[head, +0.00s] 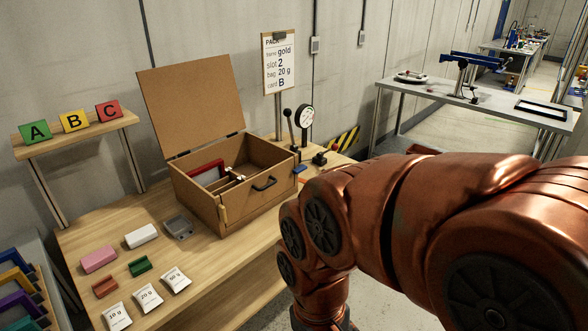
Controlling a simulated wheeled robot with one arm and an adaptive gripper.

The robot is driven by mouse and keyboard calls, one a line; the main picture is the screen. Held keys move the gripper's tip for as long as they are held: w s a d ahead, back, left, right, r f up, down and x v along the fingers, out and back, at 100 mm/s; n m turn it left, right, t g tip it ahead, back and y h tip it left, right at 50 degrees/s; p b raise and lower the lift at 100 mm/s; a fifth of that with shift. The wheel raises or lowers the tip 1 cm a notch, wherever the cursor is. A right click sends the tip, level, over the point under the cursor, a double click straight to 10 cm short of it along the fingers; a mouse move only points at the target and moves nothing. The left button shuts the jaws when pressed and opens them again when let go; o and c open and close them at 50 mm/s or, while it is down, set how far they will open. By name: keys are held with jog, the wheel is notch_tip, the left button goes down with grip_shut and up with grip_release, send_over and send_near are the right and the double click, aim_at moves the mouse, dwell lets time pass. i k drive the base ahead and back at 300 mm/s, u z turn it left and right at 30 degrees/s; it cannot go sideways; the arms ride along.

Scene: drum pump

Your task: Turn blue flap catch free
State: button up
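A small blue piece (300,169) shows at the right side of the open cardboard-coloured box (240,207), below a black lever with a ball knob (287,114). It is too small to tell whether it is the flap catch or how it is turned. The box lid (192,100) stands raised at the back. A black handle (265,184) is on the box front. A red-framed piece and a dark item lie inside the box. My copper-coloured arm crosses the right half and runs down out of the picture; my gripper is not in view.
The wooden table (245,262) also bears a round gauge (306,116), a pink block (99,259), a white block (141,236), a green block (140,265) and several labelled bags (148,297). An A-B-C card shelf (75,134) is at left. Another table (475,98) stands far right.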

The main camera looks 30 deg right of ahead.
aim_at(299, 169)
jog(key=k, duration=1.3)
jog(key=z, duration=0.6)
jog(key=i, duration=1.45)
jog(key=u, duration=0.85)
jog(key=i, duration=0.4)
jog(key=u, duration=0.4)
